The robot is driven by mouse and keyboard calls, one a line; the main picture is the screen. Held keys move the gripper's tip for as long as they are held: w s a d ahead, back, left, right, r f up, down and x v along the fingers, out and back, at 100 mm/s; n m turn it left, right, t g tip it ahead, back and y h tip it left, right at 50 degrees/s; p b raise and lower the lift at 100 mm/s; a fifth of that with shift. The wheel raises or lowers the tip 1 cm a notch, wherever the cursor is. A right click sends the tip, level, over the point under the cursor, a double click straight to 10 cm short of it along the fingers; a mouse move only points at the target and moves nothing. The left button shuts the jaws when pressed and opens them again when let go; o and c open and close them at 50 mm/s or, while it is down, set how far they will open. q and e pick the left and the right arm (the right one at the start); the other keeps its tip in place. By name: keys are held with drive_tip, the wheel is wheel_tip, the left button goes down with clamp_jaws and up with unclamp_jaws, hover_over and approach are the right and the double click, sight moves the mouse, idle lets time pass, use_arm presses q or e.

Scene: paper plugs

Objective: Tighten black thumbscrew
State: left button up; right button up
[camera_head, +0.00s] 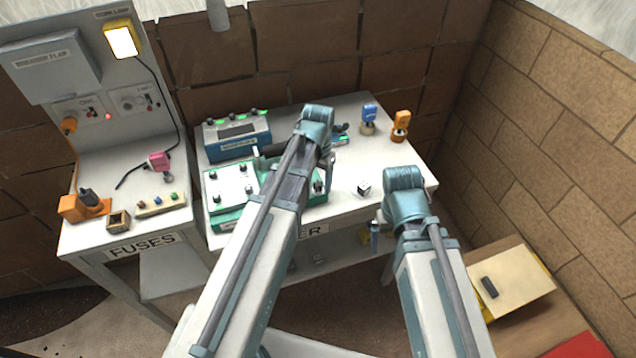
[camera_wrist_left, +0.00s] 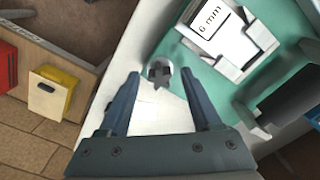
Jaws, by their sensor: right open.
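The black thumbscrew (camera_wrist_left: 160,74) is a dark star-shaped knob on a pale round base at the edge of the green fixture (camera_wrist_left: 185,85) in the left wrist view. A small dark knob (camera_head: 319,187) at the fixture's right end in the head view appears to be the same one. My left gripper (camera_wrist_left: 157,76) is open, its fingertips apart on either side of the thumbscrew in the picture; contact cannot be made out. In the head view my left arm hides part of the fixture. My right gripper (camera_head: 379,236) is open and empty by the table's front edge.
A white block marked "6 mm" (camera_wrist_left: 208,20) sits on the fixture. A blue device (camera_head: 238,136) stands behind it. A small black-and-white cube (camera_head: 364,188) lies to the right. Blue (camera_head: 369,114) and orange (camera_head: 401,121) handled pieces stand at the back right. The table's right side is mostly clear.

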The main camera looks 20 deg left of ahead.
sight(318, 183)
idle(0.5)
use_arm(q)
drive_tip(key=shift+r+p, duration=2.05)
drive_tip(key=n, duration=1.2)
drive_tip(key=shift+f, duration=0.2)
drive_tip(key=shift+f+b, duration=1.9)
drive_tip(key=shift+b, duration=0.2)
